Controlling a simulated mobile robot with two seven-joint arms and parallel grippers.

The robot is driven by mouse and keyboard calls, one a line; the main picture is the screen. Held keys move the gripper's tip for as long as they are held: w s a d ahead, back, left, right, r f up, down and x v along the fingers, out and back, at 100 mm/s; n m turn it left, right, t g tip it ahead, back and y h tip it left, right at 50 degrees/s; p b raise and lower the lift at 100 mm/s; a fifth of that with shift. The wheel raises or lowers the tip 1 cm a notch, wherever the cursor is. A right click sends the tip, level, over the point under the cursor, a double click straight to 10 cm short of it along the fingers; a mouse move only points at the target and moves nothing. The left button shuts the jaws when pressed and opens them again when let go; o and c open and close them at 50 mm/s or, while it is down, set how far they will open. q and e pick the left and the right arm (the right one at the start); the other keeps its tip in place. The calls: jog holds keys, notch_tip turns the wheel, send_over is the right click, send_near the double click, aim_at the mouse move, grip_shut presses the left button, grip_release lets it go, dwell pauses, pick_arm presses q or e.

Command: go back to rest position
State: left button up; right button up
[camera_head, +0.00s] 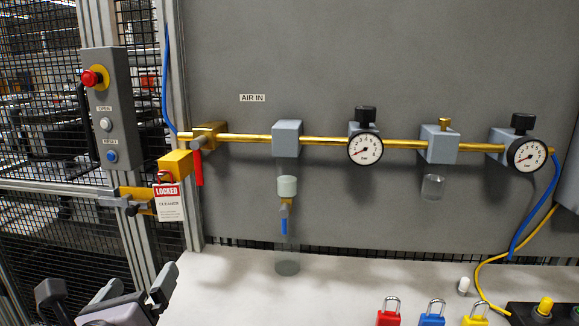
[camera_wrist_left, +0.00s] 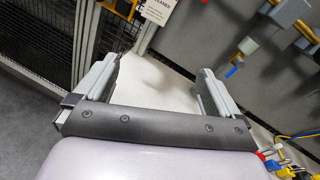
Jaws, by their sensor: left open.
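My left gripper (camera_head: 105,289) is at the lower left of the head view, in front of the pale bench and below the locked tag. Its two grey fingers stand wide apart. In the left wrist view the same gripper (camera_wrist_left: 156,75) shows both fingers spread, with nothing between them. It touches nothing that I can see. My right gripper is in neither view.
The pale bench (camera_head: 270,305) has red (camera_head: 389,312), blue (camera_head: 432,313) and yellow (camera_head: 475,314) padlocks at its front right. A brass air line (camera_head: 250,138) with gauges crosses the grey panel. A "LOCKED" tag (camera_head: 168,203) hangs by the mesh fence.

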pick_arm(q)
jog(key=s+d+f+n+g+h, duration=0.1)
jog(key=s+f+n+g, duration=0.1)
jog(key=f+n, duration=0.65)
jog(key=s+d+f+n+g+h, duration=0.1)
jog(key=s+f+n+g+h, duration=0.1)
jog(key=f+n, duration=0.65)
jog(key=s+f+n+g, duration=0.2)
jog(key=s+f+n, duration=1)
jog(key=f, duration=0.4)
jog(key=shift+d+n+g, duration=0.3)
jog(key=shift+d, duration=0.1)
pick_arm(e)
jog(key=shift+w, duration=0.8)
pick_arm(q)
jog(key=shift+s, duration=0.1)
